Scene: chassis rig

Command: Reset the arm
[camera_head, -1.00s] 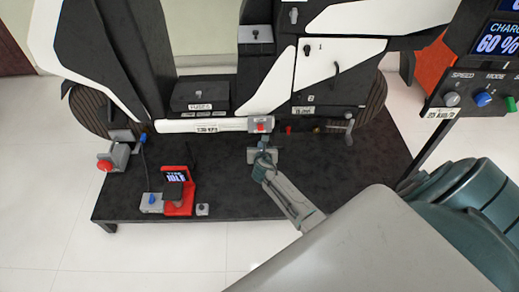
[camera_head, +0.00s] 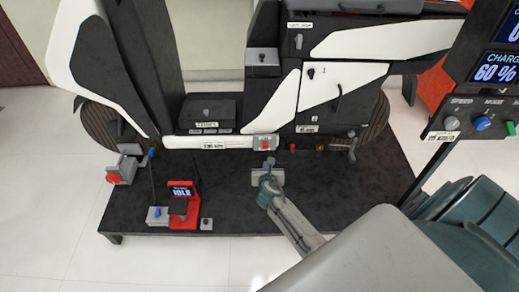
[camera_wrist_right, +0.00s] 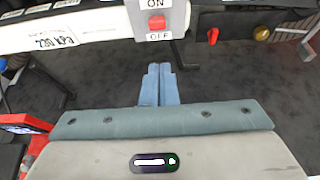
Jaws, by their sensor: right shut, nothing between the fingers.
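My right arm comes in from the lower right in the head view. Its gripper (camera_head: 269,163) is shut and empty, just in front of a grey ON/OFF switch box with a red rocker (camera_head: 265,145). In the right wrist view the two blue-grey fingers (camera_wrist_right: 160,72) are pressed together. They point at the switch box (camera_wrist_right: 157,21), with its red rocker between the ON and OFF labels. The fingertips look apart from the box, but the exact gap is hard to tell. My left gripper is not in view.
The black platform (camera_head: 330,190) carries a white and black scooter body (camera_head: 350,80). A red device reading IDLE (camera_head: 183,205) and a red-button box (camera_head: 122,168) stand at left. A control panel (camera_head: 470,120) with knobs stands at right.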

